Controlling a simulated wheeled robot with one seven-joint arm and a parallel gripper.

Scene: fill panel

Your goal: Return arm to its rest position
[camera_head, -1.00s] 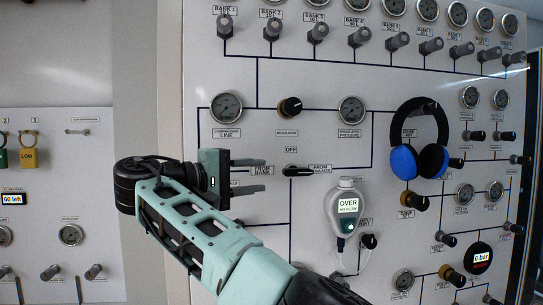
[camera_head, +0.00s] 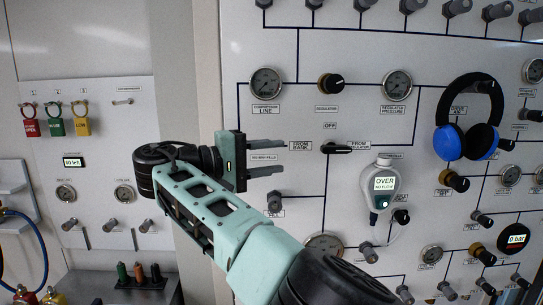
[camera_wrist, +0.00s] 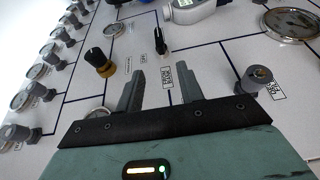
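My gripper (camera_head: 268,158) is in the middle of the head view, its two grey fingers apart and pointing right across the front of the fill panel (camera_head: 290,215). Nothing shows between the fingers. The wrist view also shows my gripper (camera_wrist: 165,90) open and empty, facing the panel. My mint-green arm runs from the bottom right up to the gripper and hides part of the panel. The black selector knob (camera_head: 340,148), marked OFF above, lies right of the fingertips. It also shows in the wrist view (camera_wrist: 160,42) beyond the fingers.
A grey analyser reading OVER (camera_head: 384,183) and blue-padded headphones (camera_head: 468,140) hang on the panel at right. Red (camera_head: 30,122), green (camera_head: 53,124) and yellow (camera_head: 80,122) padlocks hang on a left board. Small bottles (camera_head: 138,272) stand on a ledge below.

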